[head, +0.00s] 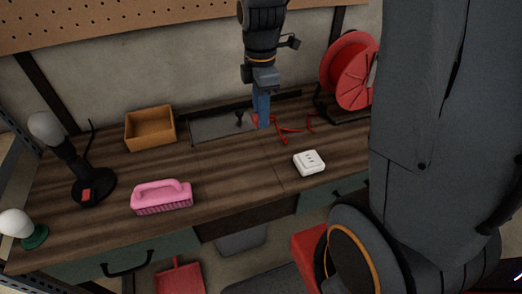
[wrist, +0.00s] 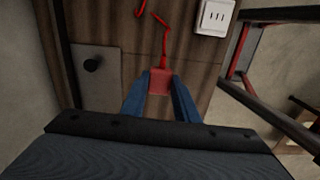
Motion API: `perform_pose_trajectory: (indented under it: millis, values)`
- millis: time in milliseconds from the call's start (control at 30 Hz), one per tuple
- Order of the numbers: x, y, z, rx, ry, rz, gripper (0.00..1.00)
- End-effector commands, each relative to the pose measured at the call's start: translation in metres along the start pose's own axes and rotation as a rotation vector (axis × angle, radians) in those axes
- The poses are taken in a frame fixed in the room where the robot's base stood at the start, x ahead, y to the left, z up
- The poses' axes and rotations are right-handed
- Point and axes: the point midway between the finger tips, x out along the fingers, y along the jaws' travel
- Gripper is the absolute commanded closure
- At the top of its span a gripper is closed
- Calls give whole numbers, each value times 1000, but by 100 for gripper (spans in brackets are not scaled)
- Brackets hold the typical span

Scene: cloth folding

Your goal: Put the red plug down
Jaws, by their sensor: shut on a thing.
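The red plug (wrist: 160,81) is between the two blue fingers of my gripper (wrist: 161,88) in the wrist view. The gripper is shut on it. A red cord (wrist: 163,42) runs from the plug along the wooden worktop. In the head view my gripper (head: 262,122) points down at the back of the worktop, by the right end of a grey metal plate. The plug is mostly hidden there, and the red cord (head: 291,130) trails to its right. I cannot tell whether the plug touches the worktop.
A white socket (head: 309,162) lies front right of the gripper. A red cable reel (head: 348,70) stands at the back right. A wooden box (head: 150,127), a pink brush (head: 162,196) and a dark lamp (head: 93,187) are to the left. The worktop (head: 228,180) is clear in the middle.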

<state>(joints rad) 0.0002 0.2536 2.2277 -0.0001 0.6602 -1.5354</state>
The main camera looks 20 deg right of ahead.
Motion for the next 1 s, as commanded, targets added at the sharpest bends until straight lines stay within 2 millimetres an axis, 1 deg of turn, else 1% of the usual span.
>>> perform_pose_trajectory:
  millis: [100, 300, 400, 567, 833, 1000]
  values:
    - [7, -2, 0, -34, 0, -3, 100]
    - [40, -3, 0, -38, 0, -6, 100]
    - [51, -3, 0, -37, 0, -4, 100]
    - [62, -2, 0, -36, 0, -3, 100]
    - [93, -2, 0, -36, 0, -2, 100]
    - [99, -2, 0, -36, 0, 0, 100]
